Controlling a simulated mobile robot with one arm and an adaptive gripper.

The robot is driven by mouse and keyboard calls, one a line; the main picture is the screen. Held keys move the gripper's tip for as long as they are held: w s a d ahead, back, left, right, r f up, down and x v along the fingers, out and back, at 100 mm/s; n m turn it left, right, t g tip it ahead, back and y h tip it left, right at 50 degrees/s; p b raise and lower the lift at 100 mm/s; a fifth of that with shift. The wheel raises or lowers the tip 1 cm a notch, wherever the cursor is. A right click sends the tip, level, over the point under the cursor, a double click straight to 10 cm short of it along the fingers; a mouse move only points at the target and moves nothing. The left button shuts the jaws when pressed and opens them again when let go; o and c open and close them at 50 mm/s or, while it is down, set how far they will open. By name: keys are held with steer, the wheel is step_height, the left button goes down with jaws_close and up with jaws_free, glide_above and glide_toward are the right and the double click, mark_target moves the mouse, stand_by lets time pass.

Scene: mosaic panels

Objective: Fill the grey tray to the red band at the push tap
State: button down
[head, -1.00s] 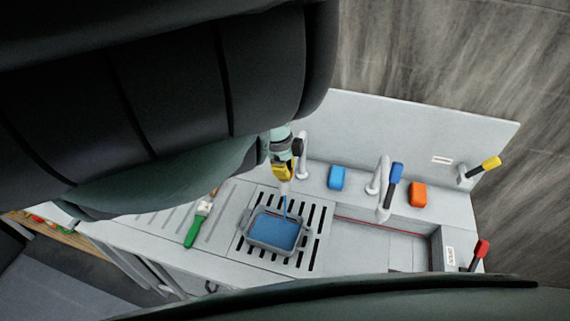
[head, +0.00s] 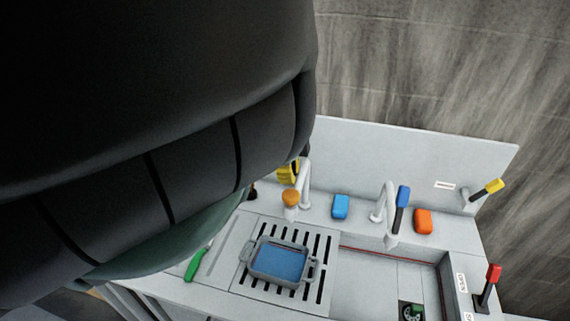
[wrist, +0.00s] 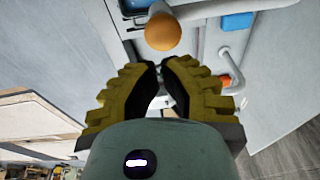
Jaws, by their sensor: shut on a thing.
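The grey tray (head: 252,258) sits on the slotted drain plate, with blue water (head: 280,262) covering its floor. The orange knob also shows in the wrist view (wrist: 163,31). My gripper (wrist: 162,62) has its yellow fingers nearly together just short of the knob, apart from it in that view. What lies between the fingers is unclear. In the head view my arm partly hides it.
A blue-lever tap (head: 402,196) stands to the right, with a blue block (head: 340,206) and an orange block (head: 423,220) beside it. A sink basin (head: 370,285) has a red line on its wall. A green-handled tool (head: 196,264) lies left of the tray. Yellow (head: 488,190) and red (head: 493,273) levers stand right.

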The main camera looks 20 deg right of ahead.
step_height(320, 180, up, 6)
steer(key=a+p, duration=0.1)
steer(key=p, duration=0.1)
steer(key=shift+w+a+r, duration=0.15)
steer(key=shift+w+a, duration=0.05)
steer(key=shift+w, duration=0.1)
stand_by(1.5)
